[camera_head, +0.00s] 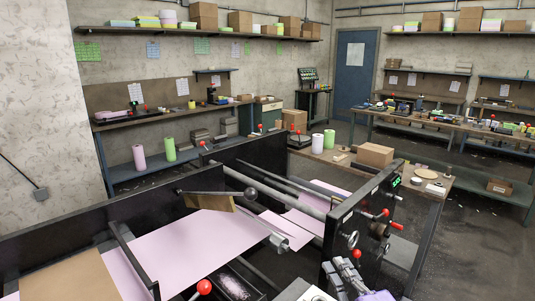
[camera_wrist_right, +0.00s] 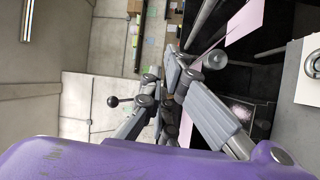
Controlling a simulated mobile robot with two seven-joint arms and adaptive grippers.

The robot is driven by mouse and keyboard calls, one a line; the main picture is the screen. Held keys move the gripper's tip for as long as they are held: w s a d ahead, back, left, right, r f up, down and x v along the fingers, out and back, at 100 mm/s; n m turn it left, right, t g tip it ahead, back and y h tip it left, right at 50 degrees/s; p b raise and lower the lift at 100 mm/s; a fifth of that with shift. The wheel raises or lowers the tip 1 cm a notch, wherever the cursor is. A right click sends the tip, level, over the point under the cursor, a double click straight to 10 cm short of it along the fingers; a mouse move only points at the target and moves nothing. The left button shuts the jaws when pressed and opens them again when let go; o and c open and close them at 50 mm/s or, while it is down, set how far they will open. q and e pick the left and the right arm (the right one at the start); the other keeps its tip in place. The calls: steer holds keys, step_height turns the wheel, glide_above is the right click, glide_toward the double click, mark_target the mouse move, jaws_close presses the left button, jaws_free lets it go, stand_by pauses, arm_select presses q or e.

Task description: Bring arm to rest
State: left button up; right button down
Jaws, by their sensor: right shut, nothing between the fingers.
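My right gripper (camera_head: 345,270) is low in the head view, right of centre, beside the black machine frame (camera_head: 352,207). Its grey fingers and purple body also show in the right wrist view (camera_wrist_right: 163,78), where the fingers come together with nothing between them. The gripper is shut and empty. In the head view it appears in front of the machine's near right end, and I cannot tell how far apart they are. My left gripper is in neither view.
Pale pink sheet (camera_head: 195,245) runs through the machine. Red-knobbed levers (camera_head: 204,287) stick up nearby. A bench behind holds a cardboard box (camera_head: 375,154), a white roll (camera_head: 317,143) and a green roll (camera_head: 329,139). Pink (camera_head: 139,158) and green (camera_head: 169,149) rolls stand on a left shelf. Floor at right is open.

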steer(key=s+d+f+m+g+h+p, duration=0.1)
steer(key=s+f+m+g+h, duration=0.15)
steer(key=s+f+m, duration=0.7)
steer(key=s+d+f+m+g+h, duration=0.25)
steer(key=s+f+m, duration=0.3)
steer(key=f, duration=0.65)
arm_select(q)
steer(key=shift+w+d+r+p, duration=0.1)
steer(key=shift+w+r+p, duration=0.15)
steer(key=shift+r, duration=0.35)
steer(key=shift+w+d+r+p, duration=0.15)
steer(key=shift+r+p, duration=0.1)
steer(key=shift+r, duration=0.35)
arm_select(e)
steer(key=s+f+m+g, duration=0.1)
steer(key=s+f, duration=0.2)
steer(key=s, duration=0.4)
steer(key=s+a+f+m+g, duration=0.1)
steer(key=s+f+m+g, duration=0.1)
steer(key=s, duration=0.5)
steer(key=s+f+m+g, duration=0.1)
steer(key=s+f+g, duration=0.1)
steer(key=s+f, duration=0.3)
steer(key=s, duration=0.2)
steer(key=shift+s+a, duration=0.35)
steer(key=shift+s, duration=0.05)
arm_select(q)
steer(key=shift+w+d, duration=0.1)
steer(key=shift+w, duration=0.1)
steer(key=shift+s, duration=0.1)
